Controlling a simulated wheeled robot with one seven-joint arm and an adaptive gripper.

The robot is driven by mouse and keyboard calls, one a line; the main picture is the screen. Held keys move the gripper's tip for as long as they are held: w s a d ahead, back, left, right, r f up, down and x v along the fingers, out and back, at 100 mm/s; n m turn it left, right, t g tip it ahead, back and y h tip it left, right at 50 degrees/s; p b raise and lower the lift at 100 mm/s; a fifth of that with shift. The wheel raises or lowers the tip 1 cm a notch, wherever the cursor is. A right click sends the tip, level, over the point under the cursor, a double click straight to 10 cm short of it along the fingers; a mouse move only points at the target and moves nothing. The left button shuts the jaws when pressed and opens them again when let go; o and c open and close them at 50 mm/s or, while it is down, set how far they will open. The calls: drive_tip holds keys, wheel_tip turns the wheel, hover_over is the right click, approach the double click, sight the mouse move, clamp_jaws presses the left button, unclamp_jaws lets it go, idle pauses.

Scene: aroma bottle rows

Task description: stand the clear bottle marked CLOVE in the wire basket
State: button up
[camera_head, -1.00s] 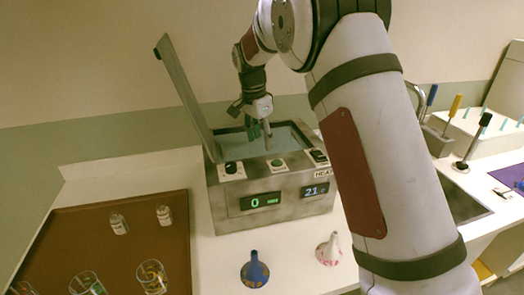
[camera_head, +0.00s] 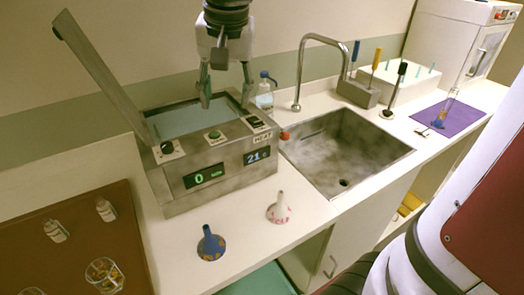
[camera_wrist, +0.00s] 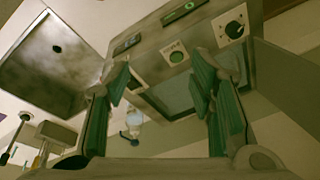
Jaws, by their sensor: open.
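My gripper (camera_head: 226,98) is open and empty, pointing down over the open water bath (camera_head: 215,153). Its two green-padded fingers also frame the bath in the wrist view (camera_wrist: 160,84). Two small clear bottles with pale labels, one nearer (camera_head: 56,231) and one farther (camera_head: 106,210), stand on the brown tray (camera_head: 95,197) at the left of the head view, well away from my gripper. Their labels are too small to read, so I cannot tell which is CLOVE. I see no wire basket in either view.
The bath's raised lid (camera_head: 95,70) stands up at its left. A blue-capped bottle (camera_head: 264,97) is behind the bath.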

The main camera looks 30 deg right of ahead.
drive_tip(key=s+f+n+t, duration=0.1)
drive_tip(key=s+f+n, duration=0.1)
drive_tip(key=s, duration=0.7)
drive_tip(key=s+f+n+t, duration=0.1)
drive_tip(key=s+n, duration=0.3)
drive_tip(key=s, duration=0.5)
drive_tip(key=shift+f, duration=0.45)
drive_tip(key=shift+a, duration=0.1)
